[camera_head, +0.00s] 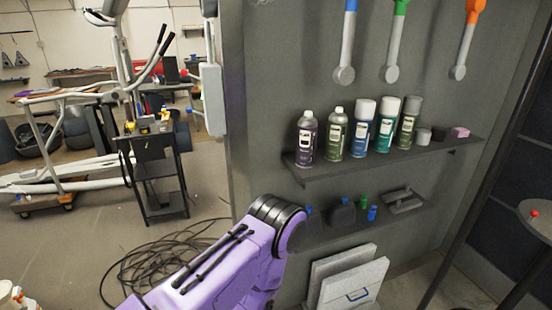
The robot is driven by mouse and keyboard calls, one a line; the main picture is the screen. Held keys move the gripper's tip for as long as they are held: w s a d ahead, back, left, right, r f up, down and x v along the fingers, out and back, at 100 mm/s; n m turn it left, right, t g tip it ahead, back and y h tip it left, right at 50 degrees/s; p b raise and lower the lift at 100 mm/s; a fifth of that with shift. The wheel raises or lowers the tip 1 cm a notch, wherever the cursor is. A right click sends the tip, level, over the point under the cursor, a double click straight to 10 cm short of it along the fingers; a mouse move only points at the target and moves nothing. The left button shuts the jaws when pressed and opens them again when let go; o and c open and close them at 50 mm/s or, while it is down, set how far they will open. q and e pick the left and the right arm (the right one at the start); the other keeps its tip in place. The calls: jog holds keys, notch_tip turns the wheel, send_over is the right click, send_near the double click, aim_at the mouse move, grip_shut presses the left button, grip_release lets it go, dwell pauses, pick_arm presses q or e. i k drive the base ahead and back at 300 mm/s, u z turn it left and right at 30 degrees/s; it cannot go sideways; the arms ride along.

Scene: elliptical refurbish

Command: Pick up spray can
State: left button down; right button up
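Several spray cans stand upright in a row on the upper wall shelf (330,175). From left to right they are a grey-purple can (306,140), a dark green can (336,135), a blue can with a white cap (362,130), a teal can with a white cap (386,127) and an olive green can with a dark cap (408,124). A purple arm link of mine rises from the bottom middle and ends in a dark joint below the shelf. Neither gripper shows.
Right of the cans are small grey pieces (438,133) and a pink block (460,132). A lower shelf (340,233) holds small bottles and a grey tool. Tools hang above. Left are a black cart (155,165), an exercise machine and coiled cable (150,268) on the floor.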

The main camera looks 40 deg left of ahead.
aim_at(307, 128)
jog(key=z, duration=0.05)
jog(key=k, duration=0.25)
jog(key=u, duration=1.15)
